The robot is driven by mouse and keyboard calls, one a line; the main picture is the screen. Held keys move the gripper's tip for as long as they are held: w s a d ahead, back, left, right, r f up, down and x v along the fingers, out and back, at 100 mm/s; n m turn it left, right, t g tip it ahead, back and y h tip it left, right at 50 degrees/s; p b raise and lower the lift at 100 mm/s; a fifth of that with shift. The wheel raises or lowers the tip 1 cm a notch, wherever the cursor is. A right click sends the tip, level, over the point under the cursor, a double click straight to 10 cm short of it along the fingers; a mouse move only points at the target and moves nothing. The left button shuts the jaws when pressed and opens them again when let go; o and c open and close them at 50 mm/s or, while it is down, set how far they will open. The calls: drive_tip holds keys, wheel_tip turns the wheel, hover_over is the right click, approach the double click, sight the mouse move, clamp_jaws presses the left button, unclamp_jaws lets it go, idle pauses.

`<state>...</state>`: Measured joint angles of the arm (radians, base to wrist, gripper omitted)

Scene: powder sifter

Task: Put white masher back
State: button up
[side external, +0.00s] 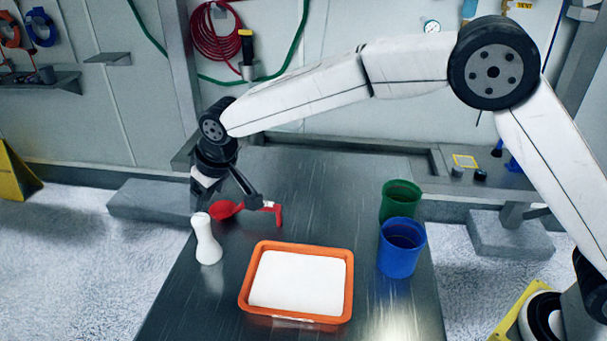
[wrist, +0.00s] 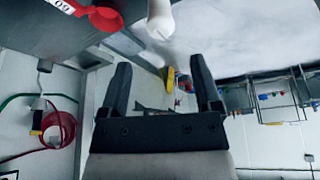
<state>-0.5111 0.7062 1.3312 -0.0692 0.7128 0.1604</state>
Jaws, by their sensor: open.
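The white masher (side external: 207,240) stands upright on the dark table near its left edge, left of the orange tray. It also shows at the top of the wrist view (wrist: 159,18), beyond my fingers and roughly in line with the gap between them. My gripper (wrist: 159,62) is open, with nothing between its two black fingers. In the side view my wrist hangs above and behind the masher, apart from it, and the fingers are hard to make out there. The orange tray (side external: 246,285) holds a flat white layer.
A red scoop (side external: 226,209) lies just behind the masher, close to my gripper; it also shows in the wrist view (wrist: 103,18). A blue cup (side external: 401,250) and a green cup (side external: 400,195) stand on the right. The table (side external: 330,190) is clear behind the tray.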

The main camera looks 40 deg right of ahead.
drive_tip(key=shift+d, duration=0.1)
drive_tip(key=s+d+m, duration=0.1)
drive_tip(key=s+d, duration=0.3)
drive_tip(key=d, duration=0.6)
drive_tip(key=s+d+f+m+h, duration=0.1)
drive_tip(key=s+d+f, duration=0.1)
drive_tip(key=s+d, duration=0.7)
drive_tip(key=s+d+f+m+g, duration=0.1)
drive_tip(key=s+d+f+m, duration=0.1)
drive_tip(key=s+d, duration=0.8)
drive_tip(key=s+f, duration=0.1)
drive_tip(key=s, duration=0.2)
drive_tip(key=shift+f+m+g+h, duration=0.3)
drive_tip(key=shift+f+h, duration=0.05)
drive_tip(key=shift+h, duration=0.05)
